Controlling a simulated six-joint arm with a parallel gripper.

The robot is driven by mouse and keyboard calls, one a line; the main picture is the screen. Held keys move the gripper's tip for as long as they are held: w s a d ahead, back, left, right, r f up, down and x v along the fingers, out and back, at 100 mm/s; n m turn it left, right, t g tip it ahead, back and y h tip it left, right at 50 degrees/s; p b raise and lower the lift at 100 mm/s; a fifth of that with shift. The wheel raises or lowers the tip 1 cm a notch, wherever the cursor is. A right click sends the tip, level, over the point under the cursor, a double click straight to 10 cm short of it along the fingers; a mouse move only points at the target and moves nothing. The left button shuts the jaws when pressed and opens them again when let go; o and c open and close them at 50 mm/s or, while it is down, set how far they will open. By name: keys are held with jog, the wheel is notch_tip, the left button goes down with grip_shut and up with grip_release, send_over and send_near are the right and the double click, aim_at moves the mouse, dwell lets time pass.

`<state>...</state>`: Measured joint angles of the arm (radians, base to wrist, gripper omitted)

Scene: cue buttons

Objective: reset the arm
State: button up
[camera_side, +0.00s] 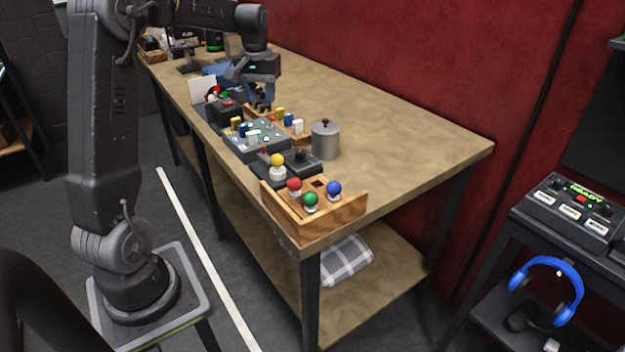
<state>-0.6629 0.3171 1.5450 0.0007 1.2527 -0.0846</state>
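My gripper (263,106) points down over the far half of the workbench (400,130), behind the button box. Its fingers are small and dark here, and I cannot tell whether they are open or shut. A grey button box (258,140) with several coloured pieces on it stands in front of my gripper. Nothing is clearly seen held in the fingers. My arm reaches in from the upper left, high above the bench.
A wooden tray (330,212) with red, green and blue knobs stands at the near corner. A lidded metal pot (325,140) and a black joystick box (300,161) stand behind it. The bench's right part is clear. A red wall (420,60) runs along the back.

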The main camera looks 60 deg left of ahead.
jog(key=s+d+r+m+t, duration=0.25)
jog(key=s+d, duration=0.25)
jog(key=d, duration=0.6)
jog(key=s+d+r+m+t, duration=0.1)
jog(key=s+d+r+m, duration=0.3)
jog(key=d, duration=0.8)
jog(key=s+d+f+m+t, duration=0.1)
jog(key=s+d+f+m, duration=0.1)
jog(key=s+d+f, duration=0.3)
jog(key=s, duration=0.3)
jog(key=shift+s+d+t, duration=0.25)
jog(key=shift+s+t, duration=0.1)
jog(key=shift+s, duration=0.05)
